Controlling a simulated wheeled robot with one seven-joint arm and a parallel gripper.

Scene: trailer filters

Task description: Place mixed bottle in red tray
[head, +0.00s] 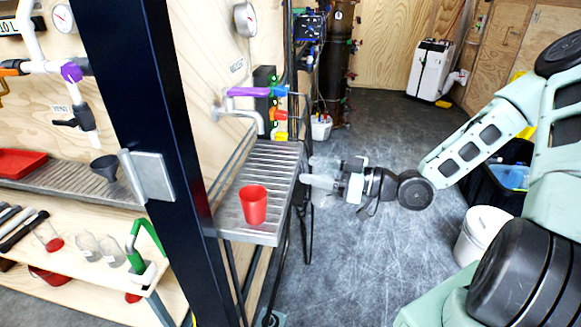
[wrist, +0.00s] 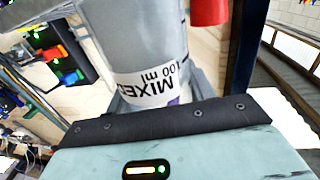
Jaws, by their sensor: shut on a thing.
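My gripper (head: 322,180) is shut on the mixed bottle, just off the right edge of the slatted metal rack. In the wrist view the mixed bottle (wrist: 135,42) is a clear grey cylinder with a white label reading "MIXED 100 ml". It is close to the camera, and the gripper's fingertips are hidden there. In the head view the bottle is pale and hard to tell from the fingers. The red tray (head: 20,162) lies on the metal shelf at the far left, cut by the picture's edge.
A red cup (head: 253,205) stands on the slatted rack (head: 232,227); it also shows in the wrist view (wrist: 208,10). A dark post (head: 150,130) stands between rack and left shelf (head: 75,181). A black funnel (head: 105,167) sits on that shelf. A white bucket (head: 482,238) stands on the floor.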

